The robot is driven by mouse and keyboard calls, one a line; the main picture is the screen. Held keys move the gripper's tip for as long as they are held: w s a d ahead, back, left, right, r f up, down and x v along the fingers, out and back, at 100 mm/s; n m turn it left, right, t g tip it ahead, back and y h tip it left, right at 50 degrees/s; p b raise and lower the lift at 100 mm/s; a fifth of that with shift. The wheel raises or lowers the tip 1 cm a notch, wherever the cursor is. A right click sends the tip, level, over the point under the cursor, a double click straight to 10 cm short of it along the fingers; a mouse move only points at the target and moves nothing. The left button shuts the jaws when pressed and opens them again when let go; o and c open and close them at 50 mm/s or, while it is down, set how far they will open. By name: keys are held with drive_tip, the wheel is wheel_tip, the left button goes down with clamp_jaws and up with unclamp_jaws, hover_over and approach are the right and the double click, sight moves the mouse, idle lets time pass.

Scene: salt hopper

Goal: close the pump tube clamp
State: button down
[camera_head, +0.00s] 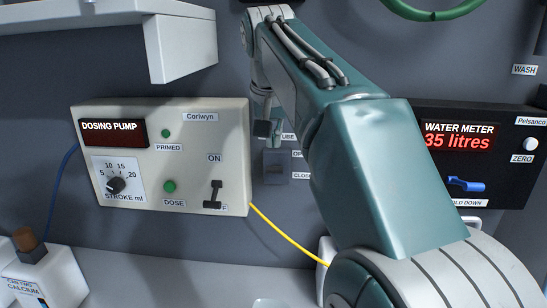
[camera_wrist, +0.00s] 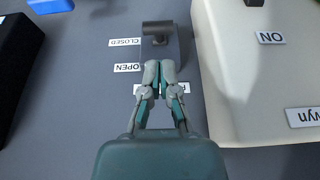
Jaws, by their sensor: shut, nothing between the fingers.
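In the wrist view, which is upside down, the handle stands near the CLOSED label (camera_wrist: 125,42), and the OPEN label (camera_wrist: 127,67) is beside my fingertips. In the head view the clamp plate (camera_head: 276,163) is right of the dosing pump, partly hidden by my arm. My gripper (camera_wrist: 160,70) is shut and empty. Its tips appear just short of the handle in the picture; I cannot tell the depth gap or the exact handle setting.
The cream dosing pump (camera_head: 235,135) stands close beside the clamp; its side also shows in the wrist view (camera_wrist: 228,80). The black water meter (camera_head: 512,150) is at the right. A yellow tube (camera_head: 285,237) runs below. A white shelf (camera_head: 180,48) juts out at upper left.

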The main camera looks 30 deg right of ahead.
sight(274, 168)
drive_tip(key=shift+s+a+x, duration=0.1)
drive_tip(key=shift+s+x, duration=0.1)
drive_tip(key=shift+x, duration=0.9)
drive_tip(key=shift+s+a+x, duration=0.1)
drive_tip(key=shift+s+x, duration=0.1)
drive_tip(key=shift+x, duration=0.9)
drive_tip(key=shift+s+a+f+t+h, duration=0.3)
drive_tip(key=shift+f+t+h, duration=0.1)
drive_tip(key=shift+f+t, duration=0.2)
drive_tip(key=f+t, duration=0.1)
drive_tip(key=s+f+t+h, duration=0.1)
drive_tip(key=f, duration=0.1)
drive_tip(key=f+t+h, duration=0.1)
drive_tip(key=shift+s+a+f+t, duration=0.15)
drive_tip(key=shift+a+f+t, duration=0.1)
drive_tip(key=shift+a+t, duration=0.15)
drive_tip(key=shift+r, duration=0.8)
drive_tip(key=shift+r, duration=0.1)
